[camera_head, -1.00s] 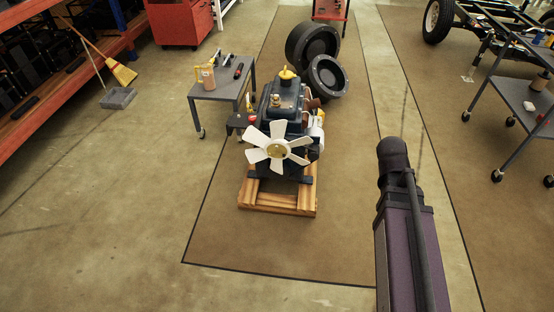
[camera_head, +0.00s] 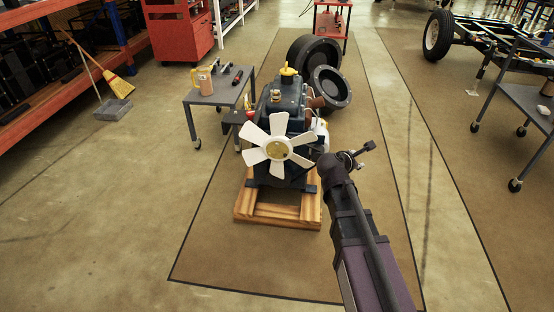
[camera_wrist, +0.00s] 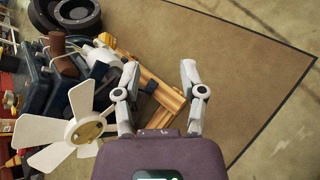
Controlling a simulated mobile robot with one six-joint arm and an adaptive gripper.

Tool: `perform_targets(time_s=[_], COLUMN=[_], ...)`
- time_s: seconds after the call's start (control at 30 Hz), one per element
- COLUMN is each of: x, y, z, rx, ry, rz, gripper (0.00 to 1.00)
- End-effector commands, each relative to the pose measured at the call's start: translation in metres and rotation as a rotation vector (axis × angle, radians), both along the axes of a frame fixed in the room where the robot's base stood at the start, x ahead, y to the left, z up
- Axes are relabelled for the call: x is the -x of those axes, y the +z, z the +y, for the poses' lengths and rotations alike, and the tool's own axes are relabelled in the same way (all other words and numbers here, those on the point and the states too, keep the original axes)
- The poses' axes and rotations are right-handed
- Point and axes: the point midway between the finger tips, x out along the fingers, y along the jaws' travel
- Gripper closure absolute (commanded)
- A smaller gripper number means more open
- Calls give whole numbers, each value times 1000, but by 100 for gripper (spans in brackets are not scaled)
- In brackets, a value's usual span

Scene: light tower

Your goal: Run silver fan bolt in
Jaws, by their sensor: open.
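The white fan (camera_head: 278,149) with its brass-coloured hub is on the front of the dark engine (camera_head: 288,102), which stands on a wooden pallet (camera_head: 268,217). In the wrist view the fan (camera_wrist: 60,132) is at the left, with the hub (camera_wrist: 85,131) facing partly toward me. The silver bolt is too small to pick out. My gripper (camera_wrist: 158,85) is open and empty, its two fingers apart, to the right of the fan with the pallet and floor beyond. In the head view my gripper (camera_head: 358,157) is right of the engine, apart from the fan.
A small grey cart (camera_head: 218,92) with tools stands left of the engine. Black tyres (camera_head: 328,86) lie behind it. A grey trolley (camera_head: 528,101) and a vehicle frame (camera_head: 490,40) are at the right. The mat (camera_head: 225,260) in front of the pallet is clear.

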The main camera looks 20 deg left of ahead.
Motion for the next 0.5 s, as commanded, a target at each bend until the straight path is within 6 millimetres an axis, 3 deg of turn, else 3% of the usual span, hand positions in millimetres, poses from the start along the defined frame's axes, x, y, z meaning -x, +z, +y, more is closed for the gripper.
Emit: perform_targets(time_s=[0.03, 0.5], x=[-4, -11], y=[-17, -68], z=[13, 130], rx=[52, 617], ry=[46, 457], rz=[-8, -122], gripper=[47, 47])
